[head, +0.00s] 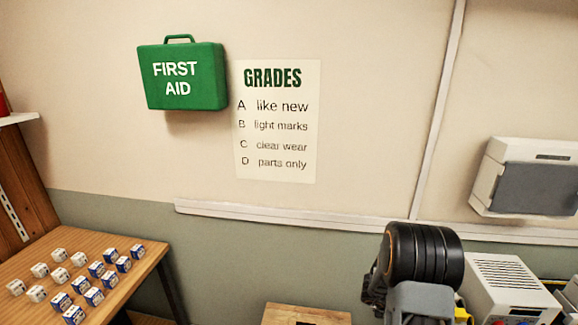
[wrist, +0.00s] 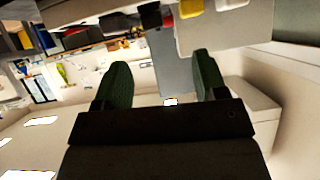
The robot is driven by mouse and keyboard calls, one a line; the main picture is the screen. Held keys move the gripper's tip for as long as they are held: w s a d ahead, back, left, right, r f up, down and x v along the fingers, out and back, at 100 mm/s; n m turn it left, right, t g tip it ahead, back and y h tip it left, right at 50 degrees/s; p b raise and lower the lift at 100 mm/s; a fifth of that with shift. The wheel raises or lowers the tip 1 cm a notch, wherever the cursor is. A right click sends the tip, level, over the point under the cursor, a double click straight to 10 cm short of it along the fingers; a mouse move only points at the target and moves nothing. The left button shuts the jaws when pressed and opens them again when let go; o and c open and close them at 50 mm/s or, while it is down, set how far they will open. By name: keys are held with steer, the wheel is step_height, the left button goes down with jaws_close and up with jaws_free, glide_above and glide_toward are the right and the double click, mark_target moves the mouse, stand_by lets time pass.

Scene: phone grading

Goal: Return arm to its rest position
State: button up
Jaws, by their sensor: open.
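My arm (head: 424,258) shows at the lower right of the head view, in front of the wall. Its black, ringed part is raised, with a grey link below it. My gripper's fingertips cannot be made out in the head view. In the wrist view my gripper (wrist: 160,78) has its two dark green fingers spread wide apart. It is open, and nothing is held between the fingers. The room in the wrist view appears tilted and partly upside down.
A wooden table (head: 40,262) with several small white and blue boxes stands at the left. A wooden surface (head: 306,314) is at the bottom middle. A white vented device (head: 508,288) stands just right of my arm. A green first aid box (head: 182,78) and a grades poster (head: 277,122) hang on the wall.

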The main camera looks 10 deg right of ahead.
steer(key=w+a+f+n+t+y, duration=0.3)
steer(key=w+a+n+t+y, duration=0.1)
steer(key=w+t, duration=0.25)
steer(key=w+a+r+n+t+y, duration=0.1)
steer(key=w+a+r+n+y, duration=0.2)
steer(key=a, duration=0.4)
steer(key=a+r+n+t+y, duration=0.2)
steer(key=a+r+n+y, duration=0.15)
steer(key=a, duration=0.35)
steer(key=s+a+r+n+g, duration=0.1)
steer(key=s+a+r+n, duration=0.4)
steer(key=s+r, duration=0.2)
steer(key=s+a+r+n+y, duration=0.1)
steer(key=s+a+r+n, duration=0.5)
steer(key=s+r, duration=0.2)
steer(key=shift+s+a+r+g, duration=0.15)
steer(key=shift+s+g, duration=0.2)
steer(key=shift+s, duration=0.15)
